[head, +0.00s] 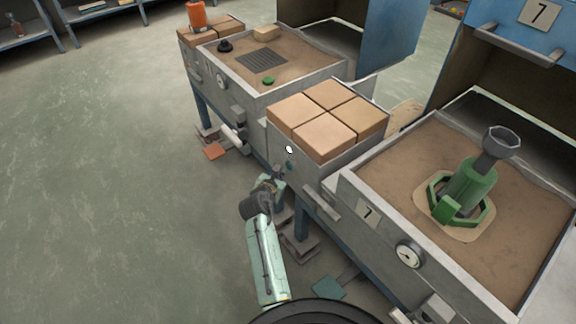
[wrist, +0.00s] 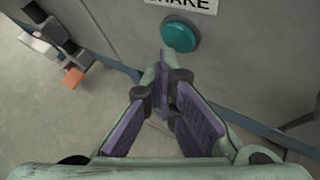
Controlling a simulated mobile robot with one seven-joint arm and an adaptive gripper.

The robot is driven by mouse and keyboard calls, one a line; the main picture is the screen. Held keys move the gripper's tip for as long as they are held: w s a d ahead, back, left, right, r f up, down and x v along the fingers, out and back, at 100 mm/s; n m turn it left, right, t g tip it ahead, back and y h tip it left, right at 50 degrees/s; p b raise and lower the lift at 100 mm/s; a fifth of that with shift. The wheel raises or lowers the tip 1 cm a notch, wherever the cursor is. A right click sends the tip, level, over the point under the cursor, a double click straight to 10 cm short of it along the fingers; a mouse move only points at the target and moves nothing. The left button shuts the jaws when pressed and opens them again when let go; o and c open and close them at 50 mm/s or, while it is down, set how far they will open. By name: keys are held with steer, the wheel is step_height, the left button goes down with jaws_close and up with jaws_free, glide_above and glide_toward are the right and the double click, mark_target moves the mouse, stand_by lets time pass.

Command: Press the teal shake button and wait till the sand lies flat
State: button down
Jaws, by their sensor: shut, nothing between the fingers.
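The round teal button (wrist: 180,36) sits on a grey panel under a white label that ends in "AKE" in the wrist view. In the head view my gripper (head: 274,180) is by the cabinet side. The sand bed (head: 400,160) at the right holds a green fixture with a grey funnel-topped post (head: 470,185).
Tan blocks (head: 328,118) cover the cabinet top above the button. A second sand box (head: 300,68) with a dark grate stands behind. Open floor (head: 110,170) lies to the left.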

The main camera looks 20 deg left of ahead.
steer(key=shift+s+a, duration=0.1)
steer(key=s+a, duration=0.1)
steer(key=s, duration=0.1)
steer(key=s+a+p, duration=0.1)
steer(key=s+a, duration=0.1)
stand_by(0.6)
steer(key=shift+w, duration=0.1)
stand_by(0.5)
